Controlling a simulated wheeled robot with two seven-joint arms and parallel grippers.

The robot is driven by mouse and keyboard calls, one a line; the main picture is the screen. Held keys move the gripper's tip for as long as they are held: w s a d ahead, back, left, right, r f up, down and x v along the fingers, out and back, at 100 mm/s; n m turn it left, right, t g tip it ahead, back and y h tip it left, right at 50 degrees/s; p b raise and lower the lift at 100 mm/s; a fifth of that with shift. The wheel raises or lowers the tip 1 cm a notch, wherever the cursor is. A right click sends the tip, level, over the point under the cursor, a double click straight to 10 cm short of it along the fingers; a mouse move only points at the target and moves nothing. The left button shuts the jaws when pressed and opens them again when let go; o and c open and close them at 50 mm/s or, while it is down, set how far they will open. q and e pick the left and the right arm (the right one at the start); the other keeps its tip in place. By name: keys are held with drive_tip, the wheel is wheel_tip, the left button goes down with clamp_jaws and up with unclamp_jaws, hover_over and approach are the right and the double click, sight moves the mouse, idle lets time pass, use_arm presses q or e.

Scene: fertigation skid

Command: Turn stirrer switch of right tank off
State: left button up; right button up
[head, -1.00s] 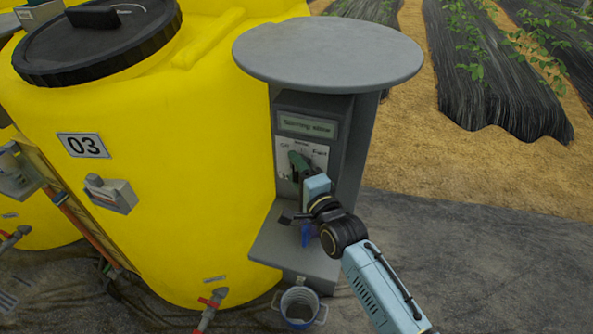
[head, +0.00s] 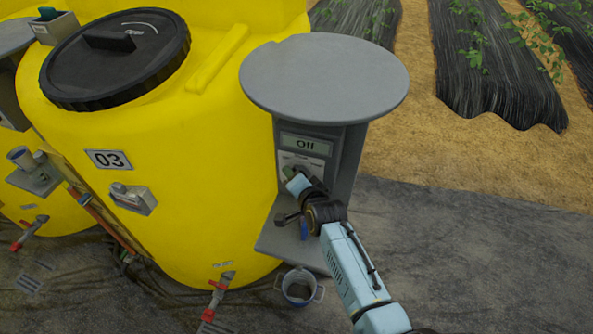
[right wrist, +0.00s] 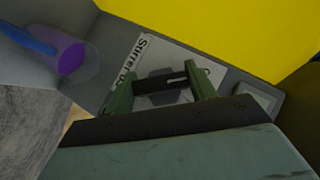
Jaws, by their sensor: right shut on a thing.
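The control box of the right tank (head: 302,150) stands beside the yellow tank 03 (head: 200,150). Its display (head: 304,144) reads "Off". My right gripper (head: 290,172) is at the white switch plate below the display. In the right wrist view, the dark stirrer switch (right wrist: 165,82) lies between the green fingers of my right gripper (right wrist: 160,92), which are shut on it. The plate (right wrist: 160,58) has lettering starting "Stirrer". The gripper and arm hide most of the knob in the head view. My left gripper is not in view.
A round grey top (head: 325,75) overhangs the control box. A shelf (head: 270,238) below holds a blue item (head: 304,230), partly behind my arm. A bucket (head: 299,288) stands on the ground, near a red-handled valve (head: 218,286). Ground to the right is clear.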

drive_tip(key=shift+n+g+h+p, duration=0.3)
drive_tip(key=shift+h+p, duration=0.1)
drive_tip(key=shift+p, duration=0.15)
drive_tip(key=o, duration=1)
drive_tip(key=p+v, duration=0.2)
drive_tip(key=v, duration=1.1)
drive_tip(key=shift+s+r, duration=0.15)
